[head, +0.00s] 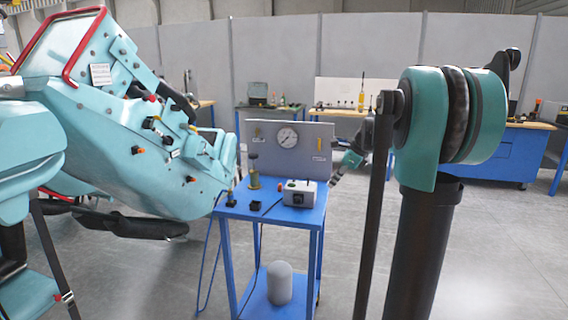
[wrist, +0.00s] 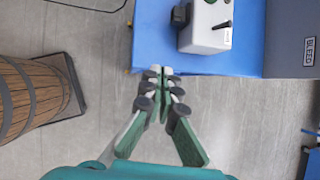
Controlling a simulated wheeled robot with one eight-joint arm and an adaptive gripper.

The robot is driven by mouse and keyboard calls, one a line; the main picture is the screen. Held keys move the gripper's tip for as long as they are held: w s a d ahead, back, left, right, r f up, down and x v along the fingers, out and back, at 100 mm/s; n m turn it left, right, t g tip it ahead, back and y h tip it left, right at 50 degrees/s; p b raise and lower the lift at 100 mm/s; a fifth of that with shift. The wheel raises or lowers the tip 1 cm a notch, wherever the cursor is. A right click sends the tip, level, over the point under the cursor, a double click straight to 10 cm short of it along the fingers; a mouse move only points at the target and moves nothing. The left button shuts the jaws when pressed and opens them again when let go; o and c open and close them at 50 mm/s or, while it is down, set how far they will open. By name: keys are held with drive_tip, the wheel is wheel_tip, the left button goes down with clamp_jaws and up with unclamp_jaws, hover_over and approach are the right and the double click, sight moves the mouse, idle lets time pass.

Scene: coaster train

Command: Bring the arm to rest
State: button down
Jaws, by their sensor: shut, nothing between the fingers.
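My gripper (wrist: 162,72) is shut and empty in the wrist view. My arm's teal joint and dark column fill the right of that view.
A white box (wrist: 207,32) with a black knob sits on the cart near the fingertips. A gauge panel (head: 311,150) stands at the cart's back. A teal coaster car (head: 120,130) looms at left. A wooden barrel (wrist: 30,98) stands left in the wrist view.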

drive_tip(key=s+f+n+h, duration=0.1)
drive_tip(key=s+f+n, duration=0.6)
drive_tip(key=s, duration=0.3)
drive_tip(key=s+a+f+n+h, duration=0.1)
drive_tip(key=s+f+n+h, duration=0.1)
drive_tip(key=s+f+n, duration=0.6)
drive_tip(key=s+a+f+n+h, duration=0.1)
drive_tip(key=s+f+n, duration=0.6)
drive_tip(key=s, duration=0.6)
drive_tip(key=shift+s+a+f+h, duration=0.15)
drive_tip(key=shift+a+f+h, duration=0.1)
drive_tip(key=shift+h, duration=0.15)
drive_tip(key=shift+a, duration=0.1)
